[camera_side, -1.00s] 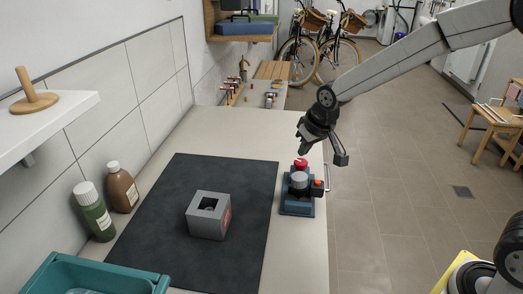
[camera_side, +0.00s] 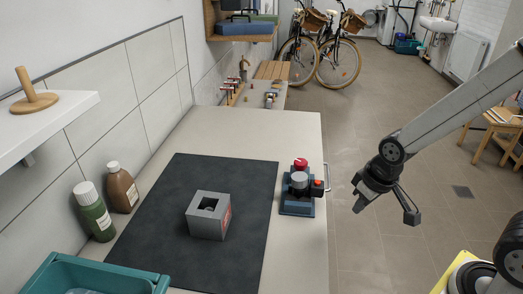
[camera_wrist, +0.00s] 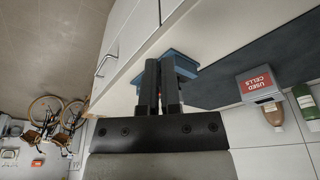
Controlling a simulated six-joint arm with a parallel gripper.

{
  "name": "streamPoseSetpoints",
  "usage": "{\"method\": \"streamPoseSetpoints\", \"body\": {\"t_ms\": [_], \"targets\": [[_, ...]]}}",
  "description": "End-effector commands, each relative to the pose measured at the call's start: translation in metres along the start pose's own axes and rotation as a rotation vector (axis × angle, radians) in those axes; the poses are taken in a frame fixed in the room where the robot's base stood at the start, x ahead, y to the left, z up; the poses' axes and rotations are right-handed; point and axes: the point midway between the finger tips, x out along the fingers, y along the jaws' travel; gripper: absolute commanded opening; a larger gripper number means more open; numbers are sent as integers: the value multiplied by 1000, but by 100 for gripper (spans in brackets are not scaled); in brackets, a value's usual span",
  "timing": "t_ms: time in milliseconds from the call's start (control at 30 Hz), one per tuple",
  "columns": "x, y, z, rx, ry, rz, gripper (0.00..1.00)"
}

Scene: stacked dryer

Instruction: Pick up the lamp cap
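A blue-based device (camera_side: 297,208) stands at the counter's right edge. It carries a grey cylinder (camera_side: 299,181), a red domed cap (camera_side: 300,164) behind it, which looks like the lamp cap, and a small orange-red button (camera_side: 318,183). My gripper (camera_side: 357,204) hangs over the floor to the right of the device, apart from it and touching nothing.
A grey box (camera_side: 208,222), labelled used cells in the wrist view (camera_wrist: 256,86), stands on the dark mat (camera_side: 165,225). Two bottles (camera_side: 93,211) (camera_side: 122,188) and a teal bin (camera_side: 85,275) are at left. A metal handle (camera_side: 327,178) sticks out beside the device.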

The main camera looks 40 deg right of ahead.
Motion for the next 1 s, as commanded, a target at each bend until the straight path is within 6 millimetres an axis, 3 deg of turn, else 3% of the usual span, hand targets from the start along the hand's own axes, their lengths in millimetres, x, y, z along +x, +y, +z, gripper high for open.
{"method": "streamPoseSetpoints", "body": {"t_ms": [33,133,167,300,733,1000], "targets": [[0,0,0,0,1,0,22],[0,0,0,0,1,0,54],[0,0,-1,0,1,0,57],[0,0,-1,0,1,0,100],[0,0,-10,-45,-8,-1,100],[0,-1,-54,-286,-60,-11,100]]}}
